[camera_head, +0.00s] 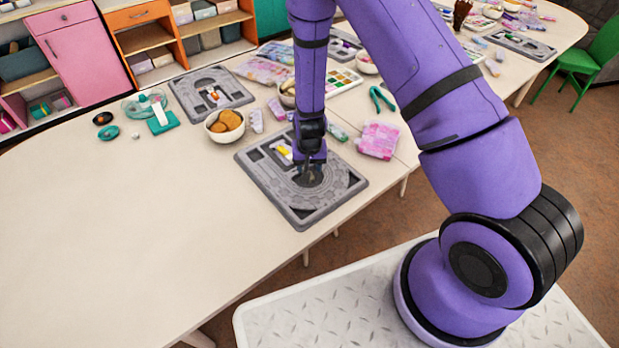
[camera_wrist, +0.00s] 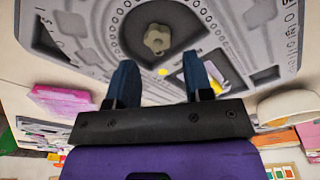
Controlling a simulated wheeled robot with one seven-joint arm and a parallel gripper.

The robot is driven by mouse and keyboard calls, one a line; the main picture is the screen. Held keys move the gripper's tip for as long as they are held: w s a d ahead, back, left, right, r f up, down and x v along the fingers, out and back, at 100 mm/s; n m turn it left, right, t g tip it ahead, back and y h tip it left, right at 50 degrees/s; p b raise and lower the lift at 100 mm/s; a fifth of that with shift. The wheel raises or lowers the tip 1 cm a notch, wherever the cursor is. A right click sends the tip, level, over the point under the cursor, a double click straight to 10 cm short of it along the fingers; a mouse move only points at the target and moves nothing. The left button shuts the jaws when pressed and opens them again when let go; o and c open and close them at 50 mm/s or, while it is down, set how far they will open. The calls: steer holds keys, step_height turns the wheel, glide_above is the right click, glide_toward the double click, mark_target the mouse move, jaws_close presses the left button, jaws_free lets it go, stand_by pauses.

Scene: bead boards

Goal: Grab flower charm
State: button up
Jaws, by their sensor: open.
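The flower charm (camera_wrist: 157,39) shows in the wrist view as a small beige-grey flower shape. It lies in a dark round recess of the grey bead board (camera_wrist: 80,50). In the head view the same board (camera_head: 264,186) is on the table, and I cannot make out the charm there beside my gripper. My gripper (camera_head: 309,172) is over the board. In the wrist view its two blue fingers (camera_wrist: 160,76) are apart with no charm between them. The charm appears just beyond the fingertips. I cannot tell the exact height gap.
A yellow and white item (camera_head: 285,152) lies in a board compartment. A bowl of orange-brown pieces (camera_head: 225,125), a second bead board (camera_head: 236,98) and a pink pad (camera_head: 379,140) are nearby. The table's left (camera_head: 110,230) is clear.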

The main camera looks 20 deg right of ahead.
steer(key=f, duration=0.5)
steer(key=shift+w+d, duration=0.2)
steer(key=c, duration=0.7)
steer(key=shift+r, duration=0.1)
